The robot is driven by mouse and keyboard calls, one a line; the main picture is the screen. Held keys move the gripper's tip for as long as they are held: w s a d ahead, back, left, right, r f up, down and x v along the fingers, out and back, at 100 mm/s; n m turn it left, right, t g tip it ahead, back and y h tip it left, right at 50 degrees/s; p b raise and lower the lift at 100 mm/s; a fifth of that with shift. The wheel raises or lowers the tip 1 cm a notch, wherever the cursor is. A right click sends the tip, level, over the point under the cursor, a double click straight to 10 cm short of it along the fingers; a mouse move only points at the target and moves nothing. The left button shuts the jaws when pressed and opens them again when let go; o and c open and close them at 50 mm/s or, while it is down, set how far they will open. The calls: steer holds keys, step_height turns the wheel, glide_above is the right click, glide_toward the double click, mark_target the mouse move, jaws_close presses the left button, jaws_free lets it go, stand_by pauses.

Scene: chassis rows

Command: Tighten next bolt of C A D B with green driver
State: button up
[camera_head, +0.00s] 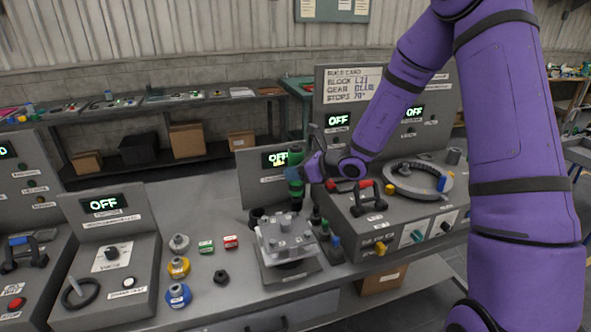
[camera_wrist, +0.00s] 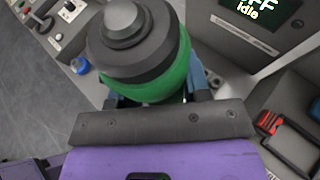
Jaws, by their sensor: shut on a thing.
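My gripper (camera_head: 311,172) is shut on the green driver (camera_head: 293,175), which it holds about upright over the back right of the metal block (camera_head: 286,238). The driver's black and green top fills the middle of the wrist view (camera_wrist: 140,50). The block stands on a dark base plate on the bench, with several bolts or posts on top. The bolt letters are too small to read. Whether the driver's tip touches a bolt cannot be told.
Other drivers stand in a rack (camera_head: 330,246) right of the block. A grey machine (camera_head: 400,205) with a ring stands further right. Grey, yellow and blue knobbed pieces (camera_head: 178,268) and green and red small boxes (camera_head: 231,242) lie left. Displays read OFF.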

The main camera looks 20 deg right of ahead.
steer(key=shift+f, duration=1.4)
stand_by(1.9)
steer(key=shift+r, duration=0.1)
stand_by(1.1)
steer(key=shift+r, duration=2.45)
steer(key=shift+d, duration=0.1)
